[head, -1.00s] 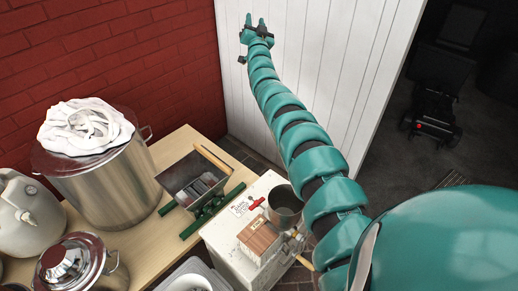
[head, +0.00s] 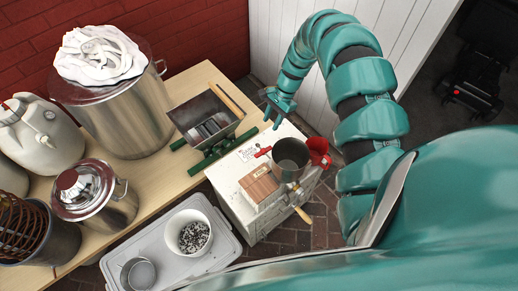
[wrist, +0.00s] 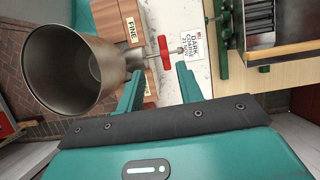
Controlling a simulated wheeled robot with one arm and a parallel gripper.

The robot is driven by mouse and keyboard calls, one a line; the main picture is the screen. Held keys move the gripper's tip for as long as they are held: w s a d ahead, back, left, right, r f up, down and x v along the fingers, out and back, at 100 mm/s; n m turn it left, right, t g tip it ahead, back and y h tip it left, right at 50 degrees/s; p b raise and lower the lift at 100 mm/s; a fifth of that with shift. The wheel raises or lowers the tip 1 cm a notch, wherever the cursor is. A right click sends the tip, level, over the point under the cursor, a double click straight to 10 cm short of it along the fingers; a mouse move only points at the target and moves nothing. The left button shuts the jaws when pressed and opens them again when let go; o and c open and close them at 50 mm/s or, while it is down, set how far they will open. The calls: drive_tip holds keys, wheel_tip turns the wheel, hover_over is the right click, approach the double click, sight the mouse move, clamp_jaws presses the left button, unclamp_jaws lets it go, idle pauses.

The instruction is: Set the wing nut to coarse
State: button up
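The red wing nut (head: 263,152) sits on a thin metal rod beside a metal cup (head: 292,158) and a wooden block (head: 259,186) marked FINE, on top of a white cabinet (head: 240,215). In the wrist view the wing nut (wrist: 165,52) stands upright just beyond my fingertips, roughly between them. A card (wrist: 205,45) reading DARK, COARSE and a date lies beside the rod.
A hopper with rollers (head: 205,118) on green rails stands left of the cabinet. A red scoop-like piece (head: 319,152) is right of the cup. Steel pots (head: 125,110) crowd the wooden table. A grey bin lid (head: 140,262) holds a white bowl (head: 190,215).

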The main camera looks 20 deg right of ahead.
drive_tip(key=p, duration=0.4)
approach(257, 156)
drive_tip(key=shift+a+f, duration=0.25)
drive_tip(key=shift+f, duration=0.1)
drive_tip(key=shift+s+a+f+p, duration=0.15)
drive_tip(key=shift+f+p, duration=0.15)
drive_tip(key=shift+f, duration=0.1)
drive_tip(key=shift+a+f, duration=0.1)
drive_tip(key=shift+f, duration=0.2)
drive_tip(key=shift+x, duration=2.55)
clamp_jaws()
